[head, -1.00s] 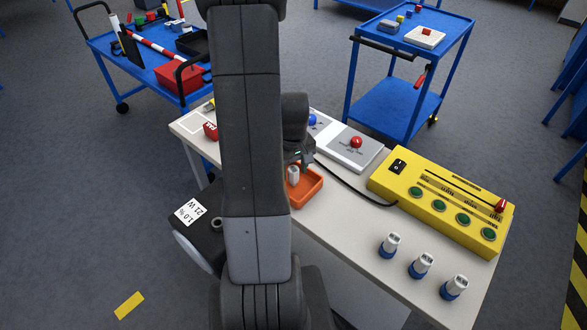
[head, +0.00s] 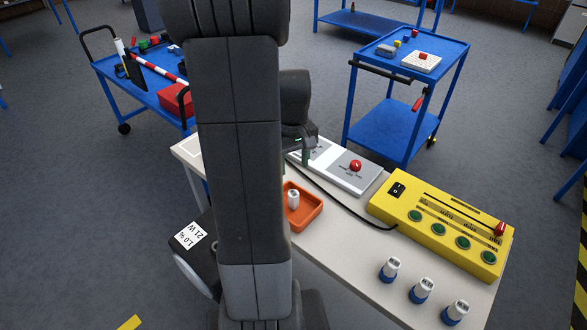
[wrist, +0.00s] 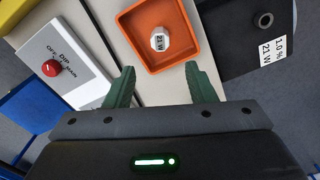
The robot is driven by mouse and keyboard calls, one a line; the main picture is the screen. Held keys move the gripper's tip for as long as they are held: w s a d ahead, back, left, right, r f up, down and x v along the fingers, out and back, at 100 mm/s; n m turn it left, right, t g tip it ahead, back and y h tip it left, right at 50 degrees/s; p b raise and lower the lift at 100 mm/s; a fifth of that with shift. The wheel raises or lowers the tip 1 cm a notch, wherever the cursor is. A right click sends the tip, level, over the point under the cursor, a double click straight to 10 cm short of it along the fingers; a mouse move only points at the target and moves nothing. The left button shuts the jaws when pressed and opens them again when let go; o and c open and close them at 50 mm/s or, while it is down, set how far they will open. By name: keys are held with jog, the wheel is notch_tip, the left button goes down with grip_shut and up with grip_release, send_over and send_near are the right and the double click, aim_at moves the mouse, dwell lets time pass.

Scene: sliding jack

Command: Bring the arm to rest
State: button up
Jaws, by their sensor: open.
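My gripper (wrist: 162,84) is open and empty in the wrist view, its two green fingers spread apart. A bare part of the white table shows between them. In the head view my gripper (head: 303,152) is small and partly hidden by my arm, above the table (head: 350,245) near the orange tray (head: 311,213). The orange tray also shows beyond the fingertips in the wrist view (wrist: 137,36).
A grey box with a red knob (head: 355,166) sits behind the tray, with a black cable beside it. A yellow panel (head: 440,222) with a red-knobbed slider (head: 499,229) is to the right. Several blue-white plugs (head: 421,290) stand in front. Two blue carts (head: 396,120) are behind.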

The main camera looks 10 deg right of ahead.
aim_at(293, 193)
dwell(0.3)
notch_tip(293, 193, down, 12)
jog(key=shift+f+b, duration=0.15)
jog(key=shift+b, duration=0.35)
jog(key=shift+w+r, duration=0.15)
jog(key=shift+r, duration=1)
